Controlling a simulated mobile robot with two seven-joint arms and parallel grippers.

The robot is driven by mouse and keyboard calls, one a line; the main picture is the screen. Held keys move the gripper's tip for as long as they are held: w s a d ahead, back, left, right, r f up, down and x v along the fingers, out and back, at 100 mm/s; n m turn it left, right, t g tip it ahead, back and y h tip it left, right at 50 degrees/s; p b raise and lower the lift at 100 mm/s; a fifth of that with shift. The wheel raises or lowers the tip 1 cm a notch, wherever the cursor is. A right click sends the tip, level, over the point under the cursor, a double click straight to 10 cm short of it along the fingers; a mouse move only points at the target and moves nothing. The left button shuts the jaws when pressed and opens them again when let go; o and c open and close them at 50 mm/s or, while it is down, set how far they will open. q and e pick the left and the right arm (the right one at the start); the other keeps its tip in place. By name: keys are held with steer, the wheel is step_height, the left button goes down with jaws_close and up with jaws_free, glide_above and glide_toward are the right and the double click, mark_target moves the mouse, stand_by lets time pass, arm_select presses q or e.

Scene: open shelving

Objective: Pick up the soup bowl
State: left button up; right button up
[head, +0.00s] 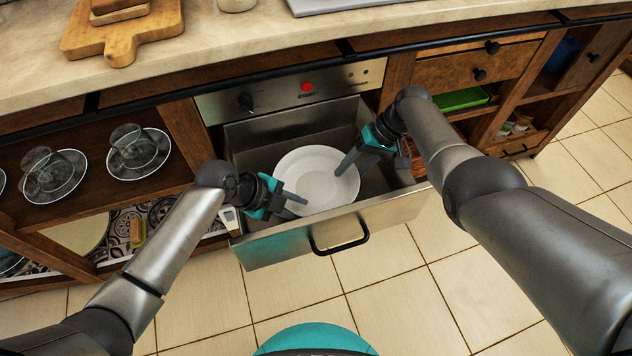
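A white round soup bowl (318,178), wide and shallow like a plate, lies in the open metal drawer (350,230) below the counter. My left gripper (296,206) is at the bowl's lower left rim, its two fingers apart. I cannot tell whether it touches the rim. My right gripper (358,164) is at the bowl's upper right side, with one finger reaching down by the rim and the fingers apart. Neither gripper visibly holds the bowl. The fingers hide small parts of the rim.
The drawer walls close in around the bowl. The counter (330,40) overhangs behind, with a wooden cutting board (85,40) at left. Glass cups on saucers stand on the left shelf (100,190). A green tray (460,99) sits in the right shelving. The tiled floor in front is clear.

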arm_select(q)
jaws_close()
arm_select(e)
steer(key=c, duration=0.5)
jaws_close()
stand_by(0.4)
